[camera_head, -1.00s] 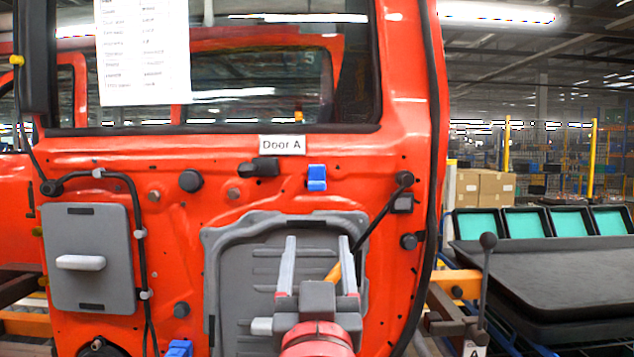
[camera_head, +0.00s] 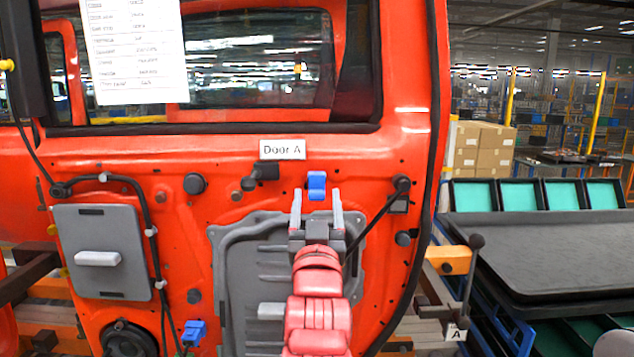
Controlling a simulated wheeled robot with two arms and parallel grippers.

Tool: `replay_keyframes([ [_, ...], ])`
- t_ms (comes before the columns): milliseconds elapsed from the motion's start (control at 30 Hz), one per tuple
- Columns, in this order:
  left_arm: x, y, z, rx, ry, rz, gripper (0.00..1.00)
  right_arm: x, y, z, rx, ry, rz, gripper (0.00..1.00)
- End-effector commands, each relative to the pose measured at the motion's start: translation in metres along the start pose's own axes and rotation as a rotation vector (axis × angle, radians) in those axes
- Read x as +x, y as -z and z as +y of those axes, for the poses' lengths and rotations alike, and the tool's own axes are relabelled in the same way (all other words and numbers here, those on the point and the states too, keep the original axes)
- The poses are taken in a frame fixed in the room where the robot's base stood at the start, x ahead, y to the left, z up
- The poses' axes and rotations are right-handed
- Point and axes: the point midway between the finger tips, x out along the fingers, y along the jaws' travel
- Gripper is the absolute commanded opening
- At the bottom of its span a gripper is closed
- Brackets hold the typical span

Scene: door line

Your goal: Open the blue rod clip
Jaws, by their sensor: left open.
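The blue rod clip (camera_head: 317,186) is a small blue block on the orange-red door (camera_head: 230,205), below the "Door A" label (camera_head: 282,149). My left gripper (camera_head: 317,206) is in front of the door with its two grey fingers pointing up, open. Its fingertips appear just below and to either side of the clip in the picture. I cannot tell whether they touch it. A dark rod (camera_head: 375,225) runs diagonally from the door's right side down behind the gripper. My right gripper is not in view.
A grey panel (camera_head: 245,262) lies behind my arm. A grey plate with a handle (camera_head: 97,258) is on the door's left. A blue connector (camera_head: 194,332) hangs low. A dark table (camera_head: 560,250) with teal-lined bins (camera_head: 540,193) stands at the right.

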Motion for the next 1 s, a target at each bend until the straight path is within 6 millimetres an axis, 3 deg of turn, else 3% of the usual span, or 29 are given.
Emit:
replay_keyframes([
  [167,0.016,0.0,0.0,0.002,-0.001,-0.002,0.68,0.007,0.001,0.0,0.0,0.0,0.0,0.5],
  [467,0.018,-0.001,0.0,0.0,-0.001,0.0,0.68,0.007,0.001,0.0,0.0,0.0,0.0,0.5],
  [867,0.018,0.0,0.0,0.001,-0.001,0.0,0.0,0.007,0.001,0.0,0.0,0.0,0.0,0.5],
  [1000,0.018,0.0,0.0,0.001,-0.001,0.0,0.0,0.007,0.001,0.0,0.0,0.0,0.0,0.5],
])
